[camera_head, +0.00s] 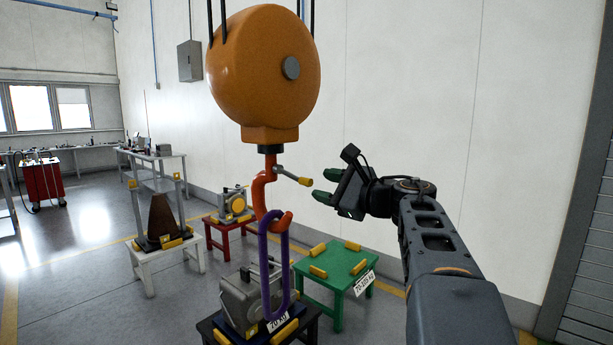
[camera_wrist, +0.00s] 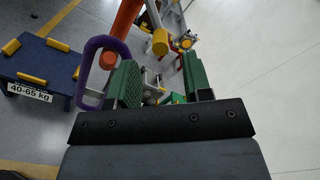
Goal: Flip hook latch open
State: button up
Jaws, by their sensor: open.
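The orange-red hook (camera_head: 261,192) hangs below a round orange hoist body (camera_head: 262,70). Its latch lever (camera_head: 290,175) is a thin rod that sticks out to the right and ends in a yellow tip (camera_head: 305,181). In the wrist view the yellow tip (camera_wrist: 160,42) shows just beyond the fingers, and the hook (camera_wrist: 126,20) lies to its left. A purple sling loop (camera_head: 264,275) hangs in the hook's bowl. My gripper (camera_head: 326,186) is open and empty, with green fingers pointing left at the lever tip, a small gap apart from it. It also shows in the wrist view (camera_wrist: 160,82).
Below the hook, a grey machine unit (camera_head: 240,300) sits on a dark stand. A green table (camera_head: 338,268) with yellow blocks stands under my arm. Red and white stands are farther left. In the wrist view a blue table (camera_wrist: 45,65) reads 40-65 kg. The wall side is clear.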

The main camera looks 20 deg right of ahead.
aim_at(314, 183)
jog(key=shift+p+x, duration=0.75)
jog(key=shift+x, duration=2.25)
grip_shut()
